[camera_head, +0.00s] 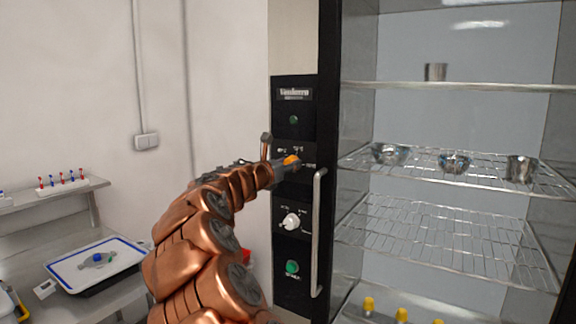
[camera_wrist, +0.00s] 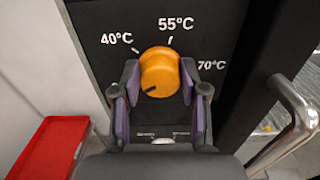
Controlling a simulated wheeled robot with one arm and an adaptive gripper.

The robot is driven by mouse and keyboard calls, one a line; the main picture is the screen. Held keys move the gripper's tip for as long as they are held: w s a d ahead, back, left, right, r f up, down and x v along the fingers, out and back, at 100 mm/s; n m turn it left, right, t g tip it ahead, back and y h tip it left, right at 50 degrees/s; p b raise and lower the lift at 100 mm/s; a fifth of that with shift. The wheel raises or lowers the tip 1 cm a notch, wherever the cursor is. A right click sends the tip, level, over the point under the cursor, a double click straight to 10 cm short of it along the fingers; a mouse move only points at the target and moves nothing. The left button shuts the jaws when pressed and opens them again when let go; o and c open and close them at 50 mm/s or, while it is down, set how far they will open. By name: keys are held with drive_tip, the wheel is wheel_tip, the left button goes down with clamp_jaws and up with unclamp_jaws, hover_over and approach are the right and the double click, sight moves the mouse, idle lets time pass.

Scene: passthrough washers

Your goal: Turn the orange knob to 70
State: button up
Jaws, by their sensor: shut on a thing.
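The orange knob (camera_wrist: 161,68) sits on the black control panel (camera_wrist: 225,25), with printed marks 40°C at its upper left, 55°C above and 70°C at its right. A short dark line shows on the knob's lower left face. My gripper (camera_wrist: 159,82) is shut on the knob, with one purple-lined finger on its left side and one on its right. In the head view the knob (camera_head: 291,160) shows as a small orange patch at the tip of my gripper (camera_head: 284,169), which partly hides it.
A vertical metal door handle (camera_head: 318,232) stands just right of the panel and also shows in the wrist view (camera_wrist: 296,105). A white knob (camera_head: 291,222) and a green button (camera_head: 292,267) are below. Wire shelves (camera_head: 440,226) hold metal bowls. A red tray (camera_wrist: 50,146) lies lower left.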

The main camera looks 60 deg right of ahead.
drive_tip(key=c, duration=0.5)
drive_tip(key=shift+o, duration=0.2)
